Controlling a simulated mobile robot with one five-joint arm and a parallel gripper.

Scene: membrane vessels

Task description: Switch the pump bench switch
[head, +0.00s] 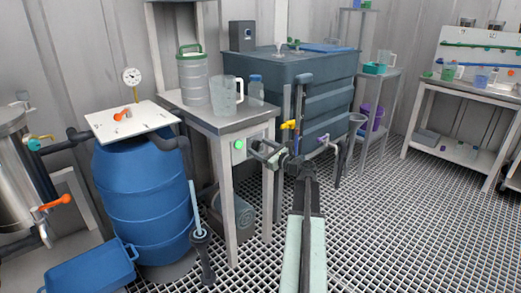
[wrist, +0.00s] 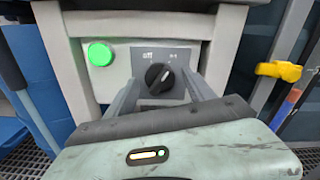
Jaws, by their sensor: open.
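The pump bench switch (wrist: 158,78) is a black round knob on a grey plate below the bench top, in the wrist view. "off" is printed above its left and what looks like "on" above its right; a pale mark on the knob slants to the upper right. A green lamp (wrist: 100,54) glows left of it and also shows in the head view (head: 239,144). My gripper (wrist: 160,84) is open, its grey fingers on either side of the knob; I cannot tell whether they touch it. In the head view, my gripper (head: 268,153) is at the bench front and the knob cannot be made out.
The bench (head: 215,122) carries a green-handled canister (head: 193,80), a clear jug (head: 226,96) and a bottle (head: 256,90). A blue barrel (head: 145,205) stands to its left, a large dark tank (head: 325,85) behind right. Yellow valve handle (wrist: 279,70) sits right of my gripper. Grated floor at right is clear.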

